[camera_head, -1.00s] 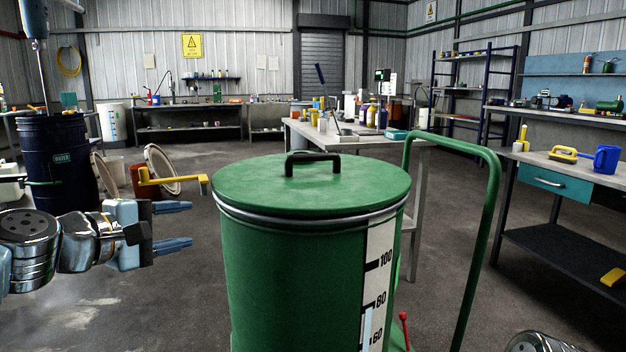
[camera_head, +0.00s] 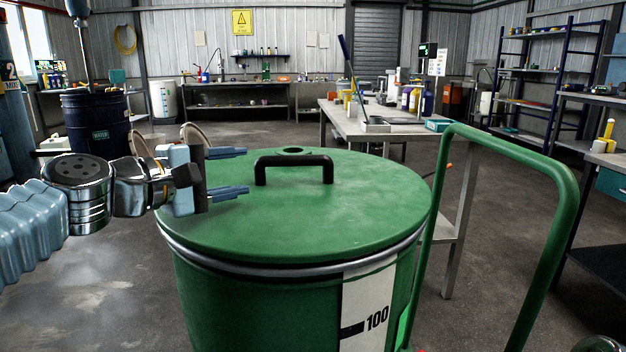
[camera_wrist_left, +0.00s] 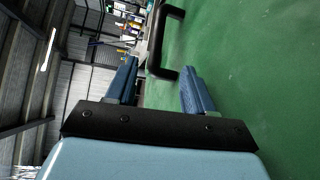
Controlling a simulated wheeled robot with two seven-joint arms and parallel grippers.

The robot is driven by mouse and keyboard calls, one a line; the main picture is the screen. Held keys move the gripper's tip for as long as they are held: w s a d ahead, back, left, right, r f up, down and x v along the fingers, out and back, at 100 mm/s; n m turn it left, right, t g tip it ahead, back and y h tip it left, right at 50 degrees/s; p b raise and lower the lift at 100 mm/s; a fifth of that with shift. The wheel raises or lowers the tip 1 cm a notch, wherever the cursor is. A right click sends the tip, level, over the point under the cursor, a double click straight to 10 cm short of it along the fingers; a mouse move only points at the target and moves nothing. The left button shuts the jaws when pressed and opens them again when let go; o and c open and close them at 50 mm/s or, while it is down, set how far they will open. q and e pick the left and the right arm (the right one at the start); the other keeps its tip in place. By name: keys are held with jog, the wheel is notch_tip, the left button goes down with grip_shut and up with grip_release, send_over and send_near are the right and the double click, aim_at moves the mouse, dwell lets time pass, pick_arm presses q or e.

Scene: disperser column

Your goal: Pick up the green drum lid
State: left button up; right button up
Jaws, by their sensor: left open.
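The green drum lid (camera_head: 300,225) lies flat on the green drum (camera_head: 250,305), with a silvery ring around the rim below it. A black arched handle (camera_head: 294,162) stands on the lid, and a small round cap sits behind it. My left gripper (camera_head: 246,171) reaches in from the left over the lid's left part, fingers pointing right at the handle, open and empty. In the left wrist view the open fingers (camera_wrist_left: 160,85) show with the handle (camera_wrist_left: 168,42) just beyond their tips and the lid (camera_wrist_left: 245,70) on the right. My right gripper is not in view.
A green cart rail (camera_head: 500,150) rises at the drum's right. A grey table (camera_head: 385,125) with bottles stands behind it. A dark blue drum (camera_head: 97,125) stands at the back left. Open floor (camera_head: 90,285) lies at the lower left.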

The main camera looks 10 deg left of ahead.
pick_arm(q)
send_near(292, 161)
jog(key=x, duration=0.4)
jog(key=shift+w+f, duration=0.2)
jog(key=shift+f, duration=0.1)
jog(key=p+x, duration=0.1)
jog(key=x, duration=0.4)
jog(key=shift+w+d+r, duration=0.1)
jog(key=shift+w+d, duration=0.2)
grip_shut()
dwell(0.6)
jog(key=shift+r, duration=0.15)
